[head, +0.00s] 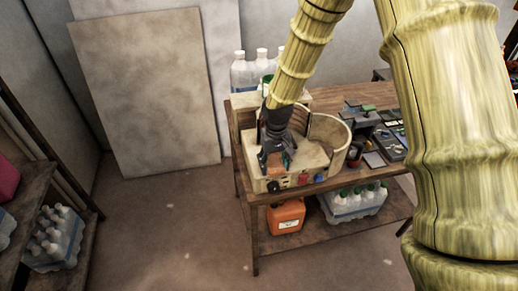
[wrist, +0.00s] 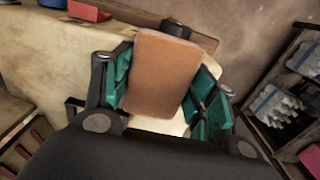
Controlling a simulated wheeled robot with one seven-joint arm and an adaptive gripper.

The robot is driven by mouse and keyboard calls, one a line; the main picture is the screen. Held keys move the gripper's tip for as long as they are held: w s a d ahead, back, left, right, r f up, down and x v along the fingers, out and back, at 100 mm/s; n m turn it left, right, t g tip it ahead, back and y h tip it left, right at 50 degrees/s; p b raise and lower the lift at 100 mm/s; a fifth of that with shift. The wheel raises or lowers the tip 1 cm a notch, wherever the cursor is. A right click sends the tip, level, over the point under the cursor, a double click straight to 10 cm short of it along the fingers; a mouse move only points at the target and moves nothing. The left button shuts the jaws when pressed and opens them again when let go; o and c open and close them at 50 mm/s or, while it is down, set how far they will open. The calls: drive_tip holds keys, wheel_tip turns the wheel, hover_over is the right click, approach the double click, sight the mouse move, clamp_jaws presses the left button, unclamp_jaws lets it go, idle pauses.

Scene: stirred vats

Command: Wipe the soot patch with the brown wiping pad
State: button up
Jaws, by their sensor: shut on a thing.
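My gripper (head: 275,152) is over the left part of a beige vat unit (head: 318,172) on the wooden table. In the wrist view, my gripper (wrist: 161,88) has its teal-lined fingers on both sides of the brown wiping pad (wrist: 163,72) and is shut on it. The pad's broad face shows, tilted slightly. The beige unit (wrist: 50,70) lies behind and below the pad in that view; I cannot tell whether they touch. I cannot make out the soot patch in either view; it may be hidden by the gripper or pad.
The unit's front has a red knob (head: 304,178), a blue knob (head: 320,178) and a black knob (head: 273,186). White bottles (head: 240,72) stand behind it. Small parts and trays (head: 390,143) crowd the table's right. An orange canister (head: 287,216) sits below. Floor at left is clear.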

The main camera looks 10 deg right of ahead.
sight(257, 172)
drive_tip(key=shift+d, duration=0.85)
drive_tip(key=shift+f+b, duration=0.15)
drive_tip(key=shift+b, duration=0.2)
drive_tip(key=shift+a, duration=0.35)
drive_tip(key=a, duration=0.3)
drive_tip(key=shift+a+p, duration=0.15)
drive_tip(key=shift+p, duration=0.2)
drive_tip(key=shift+a+r, duration=0.2)
drive_tip(key=shift+a, duration=0.45)
drive_tip(key=shift+a+r+p, duration=0.1)
drive_tip(key=shift+a+p, duration=0.3)
drive_tip(key=shift+a, duration=0.75)
wheel_tip(257, 172, up, 4)
drive_tip(key=shift+s+d+r+p, duration=0.1)
drive_tip(key=shift+s+r+p, duration=0.05)
drive_tip(key=shift+p, duration=1.05)
wheel_tip(257, 172, up, 2)
drive_tip(key=shift+r+p, duration=0.1)
drive_tip(key=shift+p, duration=0.7)
drive_tip(key=shift+r+p, duration=0.5)
drive_tip(key=shift+r, duration=0.2)
